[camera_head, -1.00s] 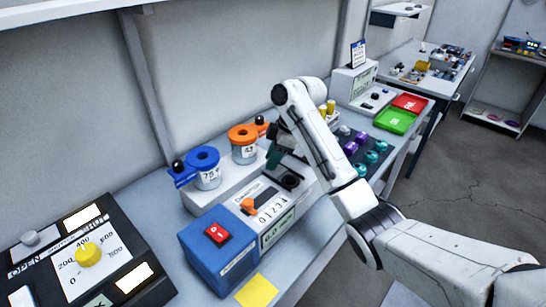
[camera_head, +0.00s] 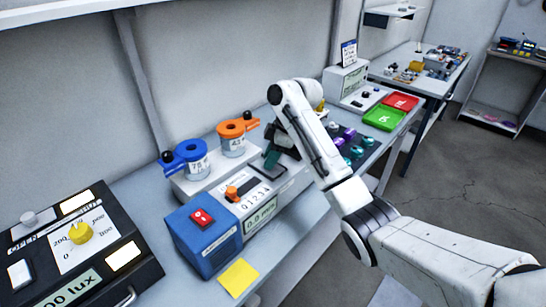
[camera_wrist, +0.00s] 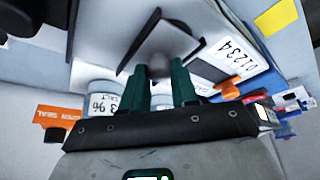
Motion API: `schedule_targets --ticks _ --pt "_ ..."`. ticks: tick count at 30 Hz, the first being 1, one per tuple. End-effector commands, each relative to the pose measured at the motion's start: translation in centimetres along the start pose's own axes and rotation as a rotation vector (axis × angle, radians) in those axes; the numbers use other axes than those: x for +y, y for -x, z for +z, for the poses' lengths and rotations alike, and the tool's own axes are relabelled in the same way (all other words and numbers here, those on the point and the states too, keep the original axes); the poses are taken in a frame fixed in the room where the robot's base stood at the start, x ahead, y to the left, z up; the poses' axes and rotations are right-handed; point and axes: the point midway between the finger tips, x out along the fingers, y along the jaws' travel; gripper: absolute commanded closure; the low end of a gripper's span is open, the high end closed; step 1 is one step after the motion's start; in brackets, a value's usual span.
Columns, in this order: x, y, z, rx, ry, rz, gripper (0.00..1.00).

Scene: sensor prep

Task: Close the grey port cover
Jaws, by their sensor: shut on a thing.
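The grey port cover (camera_wrist: 181,42) shows in the wrist view as a flat plate with dark edges and a rounded grey knob (camera_wrist: 157,60). My gripper (camera_wrist: 160,75) has its green fingers closed at this knob. In the head view my gripper (camera_head: 271,160) is low over the far end of the white device (camera_head: 262,209), beyond its orange slider (camera_head: 232,191). My arm and gripper hide most of the port area there. I cannot tell the cover's exact angle.
A blue box with a red switch (camera_head: 201,217) forms the device's near end. Blue (camera_head: 193,158) and orange (camera_head: 233,140) lidded jars stand behind. Purple and teal knobs (camera_head: 355,150) lie beyond my arm. A yellow note (camera_head: 238,277) lies at the bench's front.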

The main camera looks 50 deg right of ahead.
Motion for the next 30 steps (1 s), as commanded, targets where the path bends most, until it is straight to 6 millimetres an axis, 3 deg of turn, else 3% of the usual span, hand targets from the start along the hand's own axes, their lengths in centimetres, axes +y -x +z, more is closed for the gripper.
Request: schedule_targets --ticks 11,12,18,30 --pt "-0.03 0.13 0.04 -0.002 -0.001 -0.001 1.00" --pt "-0.05 0.13 0.06 -0.002 -0.001 -0.002 0.68" --pt "-0.03 0.11 0.02 -0.001 0.000 -0.001 0.48" --pt "0.08 1.03 -0.06 0.001 0.001 0.004 0.46"
